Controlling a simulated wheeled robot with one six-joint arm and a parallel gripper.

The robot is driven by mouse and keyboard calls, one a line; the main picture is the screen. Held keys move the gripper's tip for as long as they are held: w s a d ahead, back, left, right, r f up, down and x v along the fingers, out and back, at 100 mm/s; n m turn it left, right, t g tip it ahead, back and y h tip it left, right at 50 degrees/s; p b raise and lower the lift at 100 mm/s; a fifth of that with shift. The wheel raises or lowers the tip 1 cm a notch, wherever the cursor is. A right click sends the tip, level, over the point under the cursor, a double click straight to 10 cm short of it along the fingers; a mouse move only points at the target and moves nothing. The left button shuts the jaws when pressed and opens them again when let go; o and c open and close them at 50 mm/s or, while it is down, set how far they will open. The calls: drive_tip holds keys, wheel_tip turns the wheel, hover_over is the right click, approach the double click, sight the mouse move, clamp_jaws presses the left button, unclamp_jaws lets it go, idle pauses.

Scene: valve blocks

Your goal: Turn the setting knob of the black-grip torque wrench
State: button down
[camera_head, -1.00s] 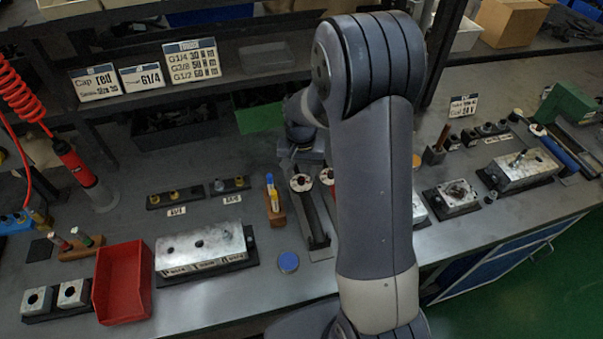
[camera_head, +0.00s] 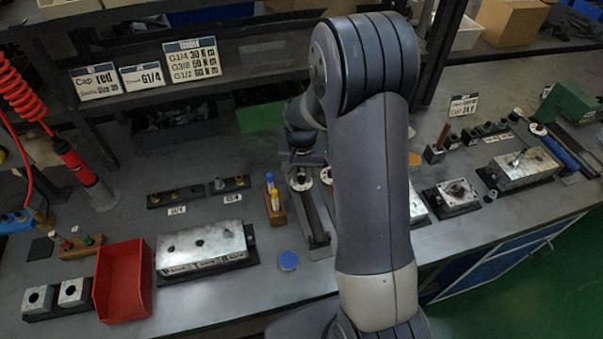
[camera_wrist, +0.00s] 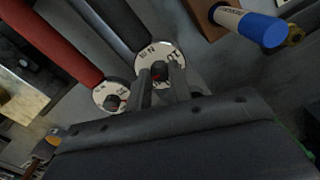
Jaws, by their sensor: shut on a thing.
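The black-grip torque wrench (camera_head: 315,215) lies on the bench just left of my arm, with its round white dial (camera_head: 300,183) at the far end. In the wrist view, its dark grip (camera_wrist: 122,24) runs to the white dial (camera_wrist: 147,57), which has a small knob with a red mark at its centre. My gripper (camera_wrist: 160,78) is shut on this setting knob, one finger on each side; the fingers hide part of the dial. The red-grip wrench (camera_wrist: 62,40) lies beside it with its own dial (camera_wrist: 103,94). In the head view, my arm hides most of the red wrench.
A wooden stand (camera_head: 276,210) with blue and yellow markers stands close left of the wrench. A blue round cap (camera_head: 288,261), a metal valve block (camera_head: 203,246) and a red bin (camera_head: 122,282) are further left. Sign cards (camera_head: 192,60) stand on the shelf.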

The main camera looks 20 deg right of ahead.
drive_tip(key=shift+n, duration=0.3)
drive_tip(key=n+b, duration=0.1)
drive_tip(key=n, duration=0.3)
drive_tip(key=shift+b, duration=0.35)
drive_tip(key=n+b, duration=0.1)
drive_tip(key=n, duration=0.9)
drive_tip(key=shift+b, duration=0.35)
drive_tip(key=shift+n, duration=2.5)
drive_tip(key=c, duration=1.3)
unclamp_jaws()
